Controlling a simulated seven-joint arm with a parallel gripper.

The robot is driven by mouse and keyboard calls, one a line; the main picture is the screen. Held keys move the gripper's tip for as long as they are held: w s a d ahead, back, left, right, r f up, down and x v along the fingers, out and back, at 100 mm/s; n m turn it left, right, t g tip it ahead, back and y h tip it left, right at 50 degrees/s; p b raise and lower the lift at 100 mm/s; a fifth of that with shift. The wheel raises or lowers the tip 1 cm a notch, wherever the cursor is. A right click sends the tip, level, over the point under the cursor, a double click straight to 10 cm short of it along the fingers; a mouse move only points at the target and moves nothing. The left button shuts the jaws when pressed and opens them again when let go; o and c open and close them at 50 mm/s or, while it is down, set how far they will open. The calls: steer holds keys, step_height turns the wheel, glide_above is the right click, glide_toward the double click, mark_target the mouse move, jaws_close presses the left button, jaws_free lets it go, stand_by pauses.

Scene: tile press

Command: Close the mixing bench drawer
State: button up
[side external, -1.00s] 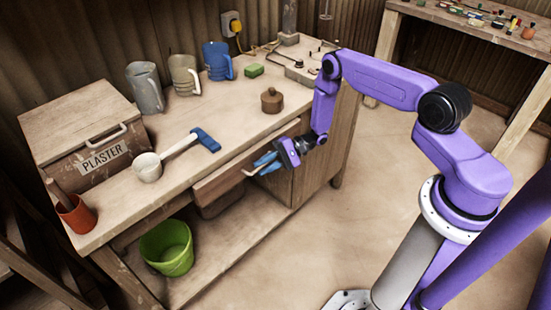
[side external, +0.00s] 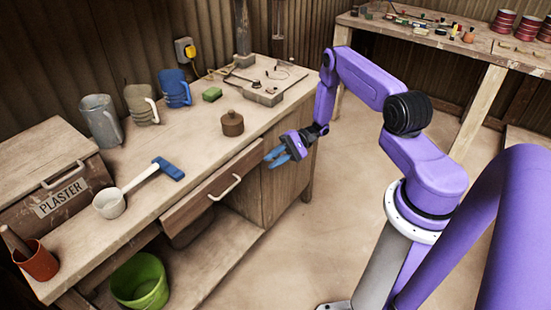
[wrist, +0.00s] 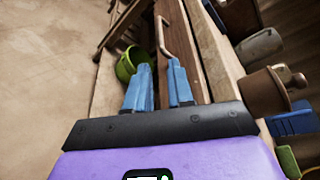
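The mixing bench drawer (side external: 195,208) has a brown wooden front with a pale bar handle (side external: 224,187), under the bench top's front edge. I cannot tell exactly how far its front stands out from the bench. My gripper (side external: 272,157) is just right of the handle in the side view, apart from it, with blue fingers spread and nothing between them. In the wrist view my gripper (wrist: 158,66) shows a gap between its fingertips. The handle (wrist: 163,37) lies beyond the fingertips there, along the drawer front (wrist: 175,42).
A green bucket (side external: 140,283) stands below. The floor in front is clear.

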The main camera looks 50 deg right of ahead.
steer(key=shift+s+d, duration=0.1)
steer(key=shift+d, duration=0.15)
